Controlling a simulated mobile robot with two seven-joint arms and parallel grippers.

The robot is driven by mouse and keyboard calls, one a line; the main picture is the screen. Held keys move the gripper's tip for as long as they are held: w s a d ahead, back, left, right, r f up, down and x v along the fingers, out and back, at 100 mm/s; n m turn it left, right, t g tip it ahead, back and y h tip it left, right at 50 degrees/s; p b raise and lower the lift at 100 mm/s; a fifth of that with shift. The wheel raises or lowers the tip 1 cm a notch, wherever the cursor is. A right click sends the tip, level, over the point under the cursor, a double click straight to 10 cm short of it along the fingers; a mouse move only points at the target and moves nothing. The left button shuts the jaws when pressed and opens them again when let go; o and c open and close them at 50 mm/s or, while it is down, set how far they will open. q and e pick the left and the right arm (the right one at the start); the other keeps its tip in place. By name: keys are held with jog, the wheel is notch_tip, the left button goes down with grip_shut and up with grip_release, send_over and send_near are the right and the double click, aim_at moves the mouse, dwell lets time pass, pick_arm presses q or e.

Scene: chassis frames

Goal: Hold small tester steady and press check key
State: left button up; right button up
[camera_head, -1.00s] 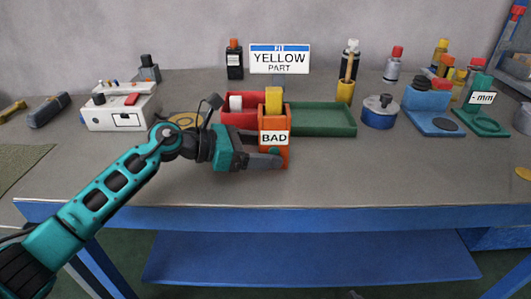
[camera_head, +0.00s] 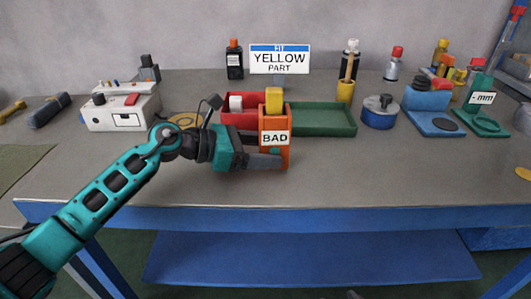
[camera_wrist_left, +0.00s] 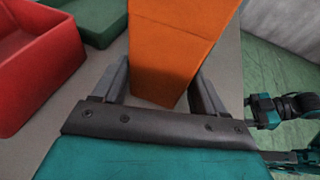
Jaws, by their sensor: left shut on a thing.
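The small tester is an upright orange block (camera_head: 275,122) at the front of the bench, with a white display reading BAD (camera_head: 275,138). A yellow part (camera_head: 274,100) sits in its top. A small teal round spot, perhaps the check key (camera_head: 274,151), shows low on its front, just above my finger. My left gripper (camera_head: 274,161) reaches in from the left and is shut on the tester's lower body. In the left wrist view the orange tester (camera_wrist_left: 170,50) stands between the two fingers (camera_wrist_left: 160,90).
A red tray (camera_head: 235,121) and a green tray (camera_head: 325,120) stand right behind the tester. A sign (camera_head: 280,58) reads FIT YELLOW PART. A white box (camera_head: 120,108) is at left, a blue round tin (camera_head: 379,112) at right. The bench front right of the tester is clear.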

jog(key=shift+c, duration=0.5)
grip_shut()
dwell(1.2)
